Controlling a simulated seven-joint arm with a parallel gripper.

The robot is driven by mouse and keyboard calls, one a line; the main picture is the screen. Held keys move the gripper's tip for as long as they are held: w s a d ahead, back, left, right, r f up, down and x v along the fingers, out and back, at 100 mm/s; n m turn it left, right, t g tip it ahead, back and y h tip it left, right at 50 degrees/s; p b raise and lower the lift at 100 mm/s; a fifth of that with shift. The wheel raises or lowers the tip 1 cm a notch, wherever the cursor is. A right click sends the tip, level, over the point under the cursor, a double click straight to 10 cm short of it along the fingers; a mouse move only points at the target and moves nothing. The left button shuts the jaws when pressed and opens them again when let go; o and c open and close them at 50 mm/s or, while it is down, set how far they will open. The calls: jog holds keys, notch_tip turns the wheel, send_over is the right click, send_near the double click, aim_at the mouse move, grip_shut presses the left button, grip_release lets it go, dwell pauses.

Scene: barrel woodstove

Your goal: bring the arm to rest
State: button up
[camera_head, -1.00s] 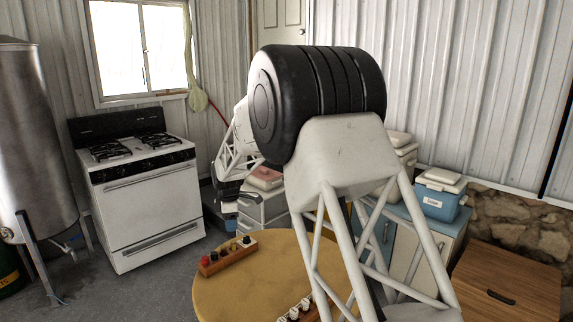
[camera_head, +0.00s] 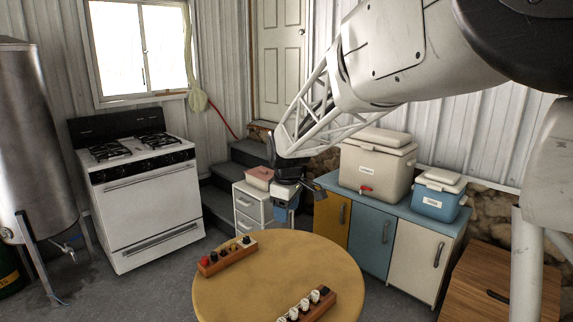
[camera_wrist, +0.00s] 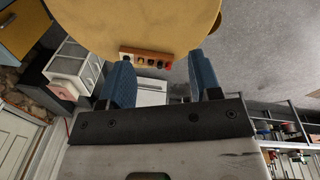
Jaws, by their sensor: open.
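My gripper (camera_head: 285,205) hangs at the end of my arm beyond the far edge of the round table (camera_head: 225,295), above table height in the picture. In the wrist view my gripper (camera_wrist: 158,82) shows two blue fingers spread wide apart with nothing between them. My arm reaches in from the upper right of the head view.
On the round table stand a wooden rack with small coloured pieces (camera_head: 228,256) and a second rack (camera_head: 308,306). A white drawer unit (camera_head: 248,207), cabinets with a beige cooler (camera_head: 375,165) and blue cooler (camera_head: 437,200), and a white stove (camera_head: 145,205) stand around. The table's middle is clear.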

jog(key=s+d+m, duration=0.4)
jog(key=s+d, duration=0.2)
jog(key=s, duration=0.7)
jog(key=s+d+m+t, duration=0.1)
jog(key=s+d+m, duration=0.3)
jog(key=s, duration=0.9)
jog(key=s+d+m, duration=0.5)
jog(key=s+d, duration=0.3)
jog(key=s, duration=0.5)
jog(key=shift+s+d+f, duration=0.15)
jog(key=shift+d+f, duration=0.1)
jog(key=shift+f, duration=0.15)
